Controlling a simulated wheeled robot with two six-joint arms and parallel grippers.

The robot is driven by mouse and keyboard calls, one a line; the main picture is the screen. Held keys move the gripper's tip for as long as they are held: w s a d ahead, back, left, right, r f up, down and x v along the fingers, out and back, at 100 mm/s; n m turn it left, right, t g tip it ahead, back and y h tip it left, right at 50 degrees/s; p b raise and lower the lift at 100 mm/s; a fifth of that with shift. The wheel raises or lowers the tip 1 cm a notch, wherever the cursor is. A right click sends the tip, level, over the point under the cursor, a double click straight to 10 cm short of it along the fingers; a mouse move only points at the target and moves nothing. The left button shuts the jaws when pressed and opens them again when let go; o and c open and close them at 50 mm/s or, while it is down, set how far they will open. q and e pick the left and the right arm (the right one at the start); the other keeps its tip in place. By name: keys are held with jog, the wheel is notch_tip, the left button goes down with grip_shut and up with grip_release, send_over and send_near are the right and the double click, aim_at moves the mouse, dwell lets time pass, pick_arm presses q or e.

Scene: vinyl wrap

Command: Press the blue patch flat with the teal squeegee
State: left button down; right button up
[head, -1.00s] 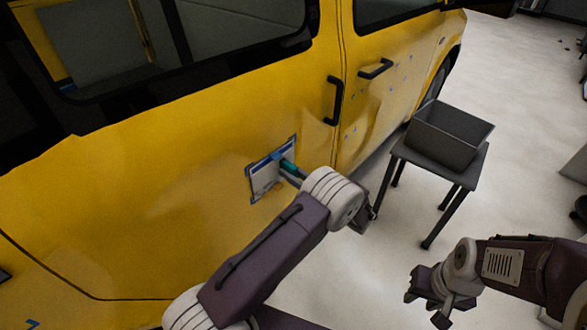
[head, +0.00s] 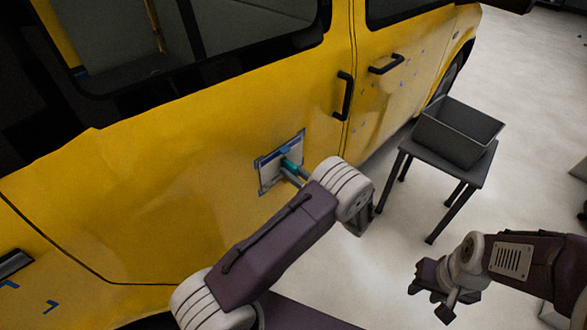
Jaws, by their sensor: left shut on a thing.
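The patch (head: 268,177) is a pale panel with blue edges on the yellow van side, left of the door handle. The teal squeegee (head: 291,165) is over its upper middle, with a blue part at its head end. The squeegee appears to touch the patch, but I cannot tell how firmly. My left gripper (head: 303,174) is shut on the squeegee's handle; its fingers are mostly hidden behind my wrist. My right gripper (head: 430,296) is empty and looks open, low at the right, away from the van.
A grey bin (head: 462,139) stands on a small dark table (head: 447,172) right of the patch, near the van. Black door handles (head: 345,96) stick out from the van side. Blue marks (head: 30,300) show at lower left. The floor between table and van is clear.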

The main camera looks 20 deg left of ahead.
aim_at(272, 173)
pick_arm(q)
jog(key=shift+s, duration=0.1)
jog(key=shift+s+a+p, duration=0.25)
jog(key=shift+s+p, duration=0.1)
jog(key=shift+s, duration=0.15)
jog(key=shift+s+a+p, duration=0.2)
jog(key=shift+s+p, duration=0.1)
jog(key=shift+s, duration=0.15)
jog(key=shift+s+a+p, duration=0.25)
jog(key=shift+s+p, duration=0.2)
jog(key=shift+s, duration=0.2)
jog(key=shift+s+a, duration=0.2)
jog(key=shift+s, duration=0.15)
jog(key=shift+s, duration=0.1)
